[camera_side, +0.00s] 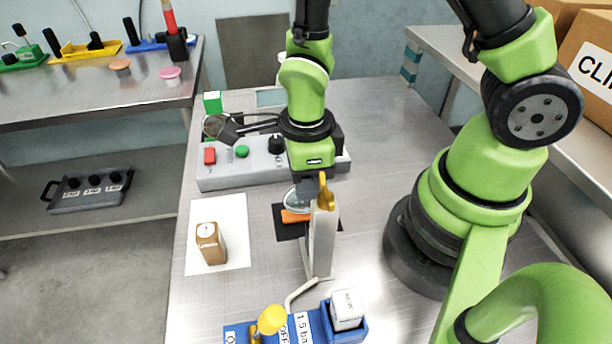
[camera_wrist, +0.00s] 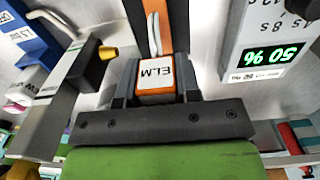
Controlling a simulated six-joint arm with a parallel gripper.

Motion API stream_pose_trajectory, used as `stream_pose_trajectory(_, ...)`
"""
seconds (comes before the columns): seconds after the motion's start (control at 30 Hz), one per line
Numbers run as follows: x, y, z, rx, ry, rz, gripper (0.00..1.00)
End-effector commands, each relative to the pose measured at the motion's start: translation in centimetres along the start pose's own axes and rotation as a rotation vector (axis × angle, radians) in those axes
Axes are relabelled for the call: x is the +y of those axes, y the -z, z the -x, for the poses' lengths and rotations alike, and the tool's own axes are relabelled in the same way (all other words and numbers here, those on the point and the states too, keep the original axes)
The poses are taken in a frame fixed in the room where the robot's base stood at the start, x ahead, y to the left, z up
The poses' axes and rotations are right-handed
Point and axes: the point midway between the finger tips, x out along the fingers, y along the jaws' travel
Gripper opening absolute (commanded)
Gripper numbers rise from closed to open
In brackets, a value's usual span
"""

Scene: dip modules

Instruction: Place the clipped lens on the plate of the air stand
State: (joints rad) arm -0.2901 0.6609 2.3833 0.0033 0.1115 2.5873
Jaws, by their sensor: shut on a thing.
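My gripper (camera_side: 309,190) points down beside the air stand (camera_side: 322,245), a pale upright post with a yellow nozzle on top. In the wrist view, its dark fingers (camera_wrist: 155,85) are shut on the clipped lens's orange clip (camera_wrist: 155,78), which has a white label reading "ELM". The orange clip also shows in the side view (camera_side: 293,216), with a clear, shiny lens (camera_side: 296,199) just above it, partly hidden by my gripper. They appear over a black mat (camera_side: 284,230); I cannot tell whether they touch it. The stand's plate is not clearly visible.
A grey control box (camera_side: 240,172) with buttons and a knob stands behind. A blue base (camera_side: 240,333) with a yellow knob and white block lies in front, joined by a pale hose (camera_side: 298,291).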

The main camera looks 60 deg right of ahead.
Motion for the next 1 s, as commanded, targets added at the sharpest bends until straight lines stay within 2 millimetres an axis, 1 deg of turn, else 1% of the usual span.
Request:
stream_pose_trajectory(0.07, 0.0, 0.0, -0.4, 0.001, 0.0, -0.001, 0.0)
stream_pose_trajectory(0.3, 0.0, 0.0, -0.4, -0.001, 0.001, -0.001, 0.0)
stream_pose_trajectory(0.43, 0.0, 0.0, -0.8, 0.001, -0.001, 0.0, 0.0)
stream_pose_trajectory(0.47, 0.0, 0.0, -0.7, 0.0, 0.0, 0.0, 0.38)
stream_pose_trajectory(0.5, 0.0, 0.0, -0.7, 0.0, 0.0, 0.0, 0.47)
stream_pose_trajectory(0.53, 0.0, 0.0, -0.7, 0.0, 0.0, 0.0, 0.54)
stream_pose_trajectory(0.57, 0.0, 0.0, -0.7, 0.0, 0.0, 0.0, 0.57)
stream_pose_trajectory(0.87, 0.0, 0.0, -0.5, -0.002, 0.001, 0.0, 0.57)
stream_pose_trajectory(1.0, -0.1, -0.1, 0.6, -0.006, 0.003, 0.0, 0.57)
